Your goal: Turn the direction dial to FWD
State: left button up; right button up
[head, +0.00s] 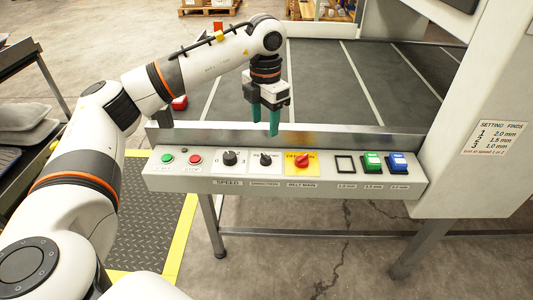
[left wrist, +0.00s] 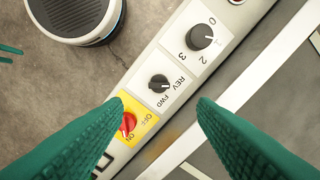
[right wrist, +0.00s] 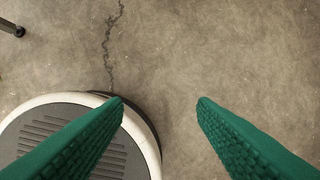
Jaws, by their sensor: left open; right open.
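The direction dial (head: 266,159) is a small black knob on a white plate labelled DIRECTION, on the long control panel (head: 330,183). In the left wrist view the dial (left wrist: 159,84) sits beside the REV and FWD marks; which mark it points at I cannot tell for sure. My left gripper (head: 265,128) has green fingers pointing down, above and behind the panel near the dial. It is open and empty, and the dial lies ahead of its fingertips (left wrist: 160,102), apart from them. My right gripper (right wrist: 161,101) is open and empty over the floor; it is out of the head view.
The black speed dial (head: 230,158) is left of the direction dial, and the red belt main switch (head: 301,160) on yellow is right. Green (head: 167,158) and red (head: 195,159) buttons sit further left. A metal rail (head: 345,134) and the dark belt lie behind the panel.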

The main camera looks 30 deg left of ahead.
aim_at(265, 155)
pick_arm(q)
notch_tip(265, 155, down, 10)
jog(key=shift+f+b, duration=0.15)
jog(key=shift+b, duration=0.7)
pick_arm(e)
jog(key=v, duration=0.6)
jog(key=shift+w+r, duration=0.25)
jog(key=shift+r, duration=0.05)
pick_arm(q)
jog(key=c, duration=1)
jog(key=shift+o, duration=0.2)
